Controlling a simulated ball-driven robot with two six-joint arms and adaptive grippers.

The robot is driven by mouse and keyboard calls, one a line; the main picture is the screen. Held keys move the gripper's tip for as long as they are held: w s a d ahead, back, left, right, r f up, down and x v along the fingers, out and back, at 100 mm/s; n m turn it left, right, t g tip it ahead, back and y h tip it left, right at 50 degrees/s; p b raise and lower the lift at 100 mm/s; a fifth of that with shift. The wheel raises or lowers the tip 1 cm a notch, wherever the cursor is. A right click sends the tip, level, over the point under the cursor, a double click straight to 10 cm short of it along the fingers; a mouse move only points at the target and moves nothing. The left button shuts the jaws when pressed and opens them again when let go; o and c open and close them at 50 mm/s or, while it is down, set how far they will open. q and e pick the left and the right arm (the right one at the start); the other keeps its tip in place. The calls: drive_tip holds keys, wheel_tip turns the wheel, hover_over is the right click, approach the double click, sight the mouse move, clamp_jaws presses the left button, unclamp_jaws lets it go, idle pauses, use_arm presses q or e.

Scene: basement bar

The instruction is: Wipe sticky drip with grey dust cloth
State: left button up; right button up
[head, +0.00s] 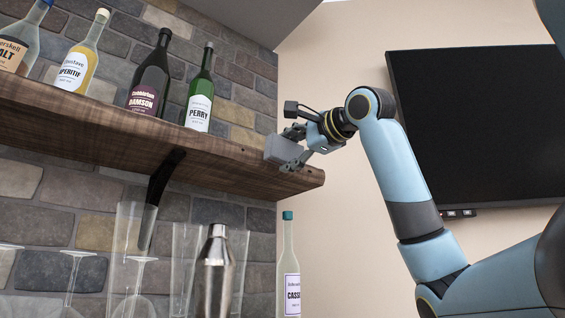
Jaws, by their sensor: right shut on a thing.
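My right gripper (294,148) reaches in from the right to the right end of the wooden shelf. It is shut on the grey dust cloth (280,149), which looks like a small folded grey block. The cloth is at the shelf's front edge near its right end; I cannot tell whether it touches the wood. I cannot make out the sticky drip; the cloth and gripper hide part of the shelf edge. My left gripper is not in view.
The wooden shelf (100,127) holds several bottles, the nearest to my gripper being a green Perry bottle (200,95). Below stand glasses, a steel shaker (213,275) and a Cassis bottle (288,265). A dark screen (480,120) hangs at right.

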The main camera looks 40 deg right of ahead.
drive_tip(key=shift+s+a+b, duration=0.15)
drive_tip(key=shift+s+b, duration=0.2)
drive_tip(key=shift+s, duration=0.7)
drive_tip(key=shift+s+b, duration=0.4)
drive_tip(key=shift+s, duration=0.1)
drive_tip(key=shift+s+a+b, duration=0.15)
drive_tip(key=shift+s+b, duration=0.25)
drive_tip(key=shift+s, duration=0.6)
